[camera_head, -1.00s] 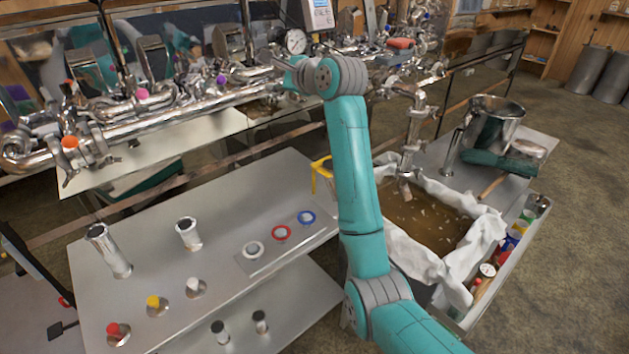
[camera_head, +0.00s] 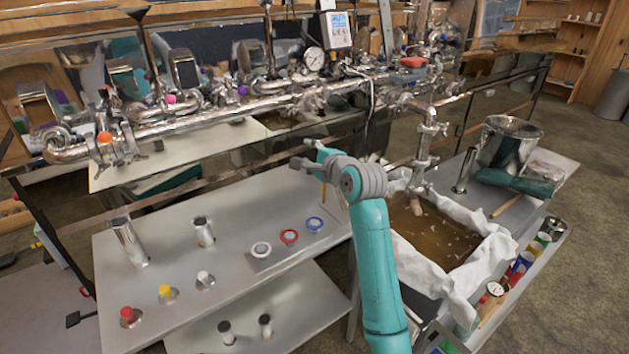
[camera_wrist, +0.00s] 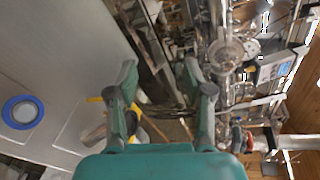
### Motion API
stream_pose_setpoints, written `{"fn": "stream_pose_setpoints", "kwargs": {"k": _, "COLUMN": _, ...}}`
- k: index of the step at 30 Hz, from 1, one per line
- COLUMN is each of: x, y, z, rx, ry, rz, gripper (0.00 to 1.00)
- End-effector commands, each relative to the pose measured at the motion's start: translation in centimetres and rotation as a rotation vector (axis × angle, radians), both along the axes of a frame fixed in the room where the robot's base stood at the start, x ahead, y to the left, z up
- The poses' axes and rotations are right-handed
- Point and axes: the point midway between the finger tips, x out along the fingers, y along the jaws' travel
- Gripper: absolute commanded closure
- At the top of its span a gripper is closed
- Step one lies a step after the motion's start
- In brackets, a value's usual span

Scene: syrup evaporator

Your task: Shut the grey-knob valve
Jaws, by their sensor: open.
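My gripper (camera_head: 306,157) is open and empty, above the back edge of the metal table and in front of the pipe run. In the wrist view its two fingers (camera_wrist: 160,68) stand wide apart with nothing between them. The steel pipe run (camera_head: 215,110) carries an orange knob (camera_head: 104,137), a magenta knob (camera_head: 170,98) and a purple knob (camera_head: 242,90). I cannot clearly pick out a grey knob on it. In the wrist view a round metal fitting (camera_wrist: 226,52) lies to the right of the fingers, apart from them.
The metal table (camera_head: 200,240) holds steel cylinders, coloured knobs and a plate with white, red and blue rings (camera_head: 314,224). A cloth-lined tub (camera_head: 430,230) of brown liquid stands to the right, below a downpipe (camera_head: 424,150). A steel pot (camera_head: 508,142) stands behind it.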

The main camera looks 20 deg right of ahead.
Motion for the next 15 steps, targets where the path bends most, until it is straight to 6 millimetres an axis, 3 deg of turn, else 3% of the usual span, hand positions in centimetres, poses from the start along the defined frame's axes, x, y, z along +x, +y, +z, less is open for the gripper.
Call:
{"fn": "stream_pose_setpoints", "kwargs": {"k": 6, "x": -1.5, "y": 0.1, "z": -3.5, "rx": -0.054, "ry": -0.006, "rz": -0.002, "gripper": 0.49}}
{"fn": "stream_pose_setpoints", "kwargs": {"k": 15, "x": -2.6, "y": 0.1, "z": -5.5, "rx": -0.095, "ry": -0.015, "rz": -0.003, "gripper": 0.49}}
